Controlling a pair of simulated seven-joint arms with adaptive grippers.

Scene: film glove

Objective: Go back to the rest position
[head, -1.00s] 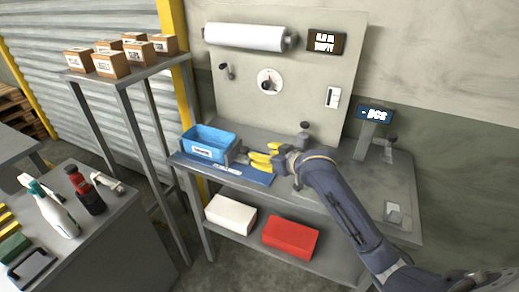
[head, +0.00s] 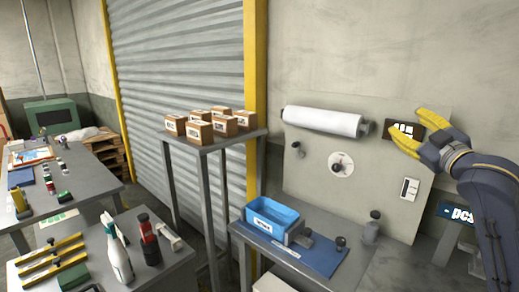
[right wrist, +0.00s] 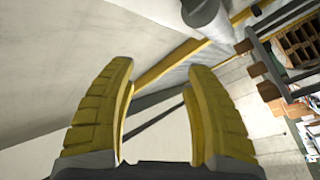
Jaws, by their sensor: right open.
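My right gripper (head: 418,132) is raised at the right of the head view, in front of the backboard near the small dark sign. Its yellow fingers are apart. In the right wrist view the two fingers (right wrist: 158,110) are spread with nothing between them. The blue bin (head: 268,220) stands on a blue mat (head: 318,262) on the workbench, below and left of the gripper. My left gripper is not in view.
The backboard (head: 310,175) carries a white film roll (head: 322,121), a dial (head: 341,165) and a switch (head: 409,188). Several cartons (head: 199,132) stand on a tall stand. A side table at lower left holds a spray bottle (head: 117,250) and a red bottle (head: 149,240).

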